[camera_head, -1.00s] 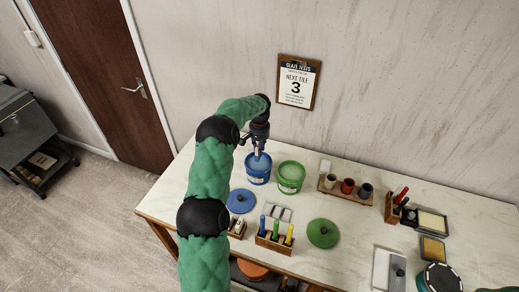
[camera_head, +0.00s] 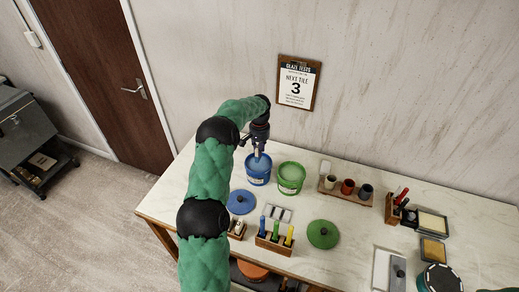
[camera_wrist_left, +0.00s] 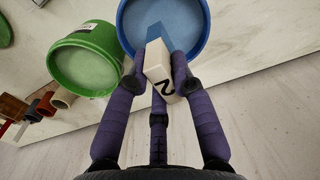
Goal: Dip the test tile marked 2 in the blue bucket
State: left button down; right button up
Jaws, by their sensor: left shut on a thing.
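My left gripper (camera_wrist_left: 160,80) is shut on a white tile (camera_wrist_left: 158,72) marked with a black 2. The tile's near end is white and its far part looks blue. The tile points into the blue bucket (camera_wrist_left: 203,45), over its blue liquid. I cannot tell whether the far tip is under the surface. In the head view my left gripper (camera_head: 258,149) is above the open blue bucket (camera_head: 258,175), and the tile is too small to make out. My right gripper is not in view.
A green bucket (camera_head: 291,179) stands open just right of the blue one. A blue lid (camera_head: 241,202), a green lid (camera_head: 323,234) and a wooden rack (camera_head: 273,245) with coloured handles lie in front. A wall sign (camera_head: 298,83) reads "NEXT TILE 3". A cup rack (camera_head: 345,197) stands right.

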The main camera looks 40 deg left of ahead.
pick_arm(q)
jog(key=shift+r, duration=0.1)
jog(key=shift+r+p, duration=0.75)
jog(key=shift+r, duration=0.7)
